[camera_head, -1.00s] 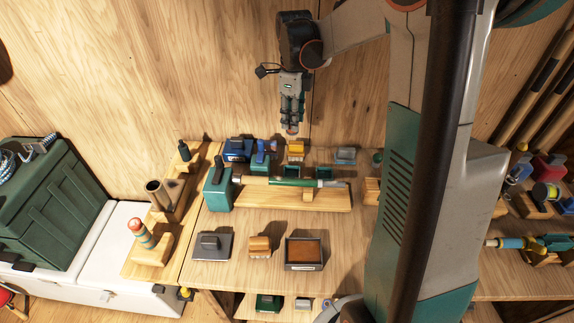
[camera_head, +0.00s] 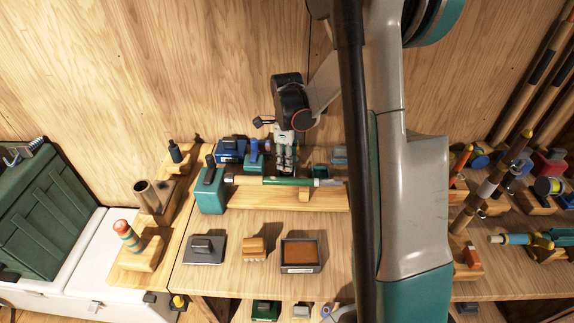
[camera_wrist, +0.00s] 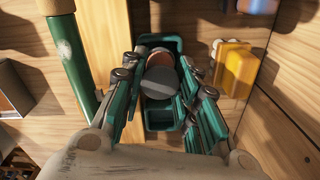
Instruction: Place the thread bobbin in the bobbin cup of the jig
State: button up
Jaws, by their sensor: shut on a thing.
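My gripper (camera_head: 286,168) is low behind the long wooden board (camera_head: 250,200) in the head view. In the wrist view its fingers (camera_wrist: 162,100) are shut on a small round thing with a grey end disc (camera_wrist: 162,84) and a reddish-brown part, which I take to be the thread bobbin. A green open-topped holder (camera_wrist: 160,119) lies beneath it in that view. The bobbin covers part of this holder, so I cannot tell whether it is inside or above it. Which fixture is the bobbin cup is not clear.
A green rod (camera_head: 285,181) lies along the board, close to the fingers in the wrist view. A yellow block (camera_wrist: 238,68) stands to the right there. Teal (camera_head: 211,195) and blue (camera_head: 231,150) blocks stand left of my gripper. The front table holds a brown-filled tray (camera_head: 300,254).

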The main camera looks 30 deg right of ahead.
jog(key=shift+f, duration=1.1)
jog(key=shift+f+b, duration=0.2)
jog(key=shift+b, duration=0.15)
jog(key=o, duration=1)
jog(key=shift+c, duration=0.2)
jog(key=shift+r, duration=0.15)
notch_tip(320, 180, up, 12)
jog(key=p, duration=0.3)
jog(key=shift+p, duration=0.4)
